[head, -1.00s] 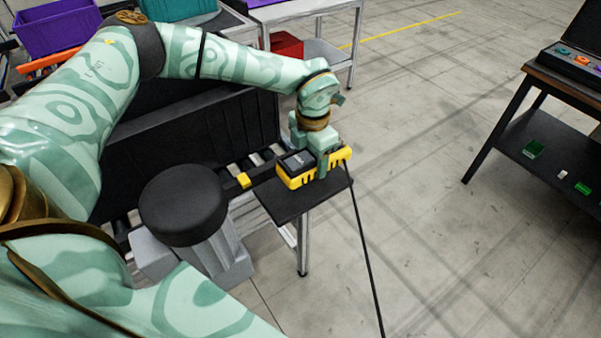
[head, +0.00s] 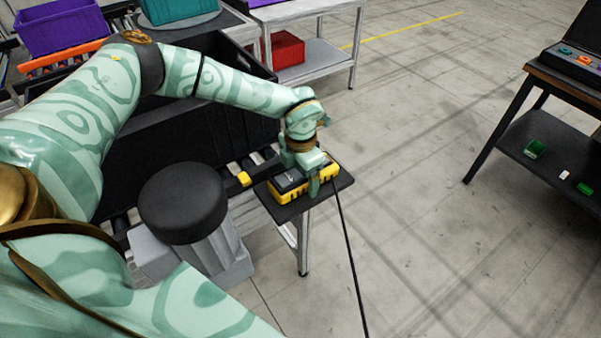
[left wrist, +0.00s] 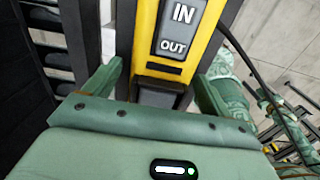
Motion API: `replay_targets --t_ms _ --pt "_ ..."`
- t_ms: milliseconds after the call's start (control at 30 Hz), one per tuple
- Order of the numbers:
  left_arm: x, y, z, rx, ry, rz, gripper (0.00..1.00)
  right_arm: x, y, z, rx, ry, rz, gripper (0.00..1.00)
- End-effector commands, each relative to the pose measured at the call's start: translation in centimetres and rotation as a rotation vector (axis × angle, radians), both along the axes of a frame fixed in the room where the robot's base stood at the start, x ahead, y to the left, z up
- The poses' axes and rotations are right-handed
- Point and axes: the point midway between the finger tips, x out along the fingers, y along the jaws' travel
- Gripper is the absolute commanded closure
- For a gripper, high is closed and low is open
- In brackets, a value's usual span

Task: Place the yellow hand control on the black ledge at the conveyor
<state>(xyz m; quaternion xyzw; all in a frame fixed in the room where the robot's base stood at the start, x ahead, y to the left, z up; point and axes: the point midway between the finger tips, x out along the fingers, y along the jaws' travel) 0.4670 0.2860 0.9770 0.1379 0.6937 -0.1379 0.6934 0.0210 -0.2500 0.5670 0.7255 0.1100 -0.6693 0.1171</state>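The yellow hand control (head: 327,171), with a dark top, lies on the black ledge (head: 338,184) at the conveyor's end; a hair's gap under it could not be told. My left gripper (head: 306,180) is above it, fingers pointing down on either side. In the left wrist view the hand control (left wrist: 150,52) shows its IN and OUT buttons between the fingers (left wrist: 158,82). A narrow gap shows beside the left-hand finger, so the gripper looks open around it. A finger hides part of its side in the head view. My right gripper is out of view.
A black cable (head: 350,262) hangs from the control towards the floor. A round black-topped post (head: 183,203) stands left of the ledge. A yellow block (head: 244,179) sits on the conveyor. A dark table (head: 548,85) stands at right, with open floor between.

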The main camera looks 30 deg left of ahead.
Motion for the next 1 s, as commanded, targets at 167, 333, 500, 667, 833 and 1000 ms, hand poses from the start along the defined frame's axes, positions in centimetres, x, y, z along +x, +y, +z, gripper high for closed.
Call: replay_targets --t_ms 167,333,500,667,833,1000 --pt "0.0 0.0 0.0 0.000 0.000 0.000 0.17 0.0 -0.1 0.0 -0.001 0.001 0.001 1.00" --pt "0.1 0.0 1.2 -0.001 -0.002 0.000 0.17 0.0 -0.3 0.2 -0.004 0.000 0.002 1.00" --pt "0.1 0.0 4.8 -0.001 -0.005 0.001 0.17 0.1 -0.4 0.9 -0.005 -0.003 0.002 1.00" --pt "0.1 0.0 8.6 -0.002 -0.004 0.001 0.17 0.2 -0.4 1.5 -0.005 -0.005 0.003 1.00" --pt "0.1 0.0 11.3 -0.001 -0.002 0.001 0.17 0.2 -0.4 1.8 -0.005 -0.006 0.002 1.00" --pt "0.0 0.0 12.2 0.000 0.000 0.000 0.17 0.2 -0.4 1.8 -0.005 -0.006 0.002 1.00"
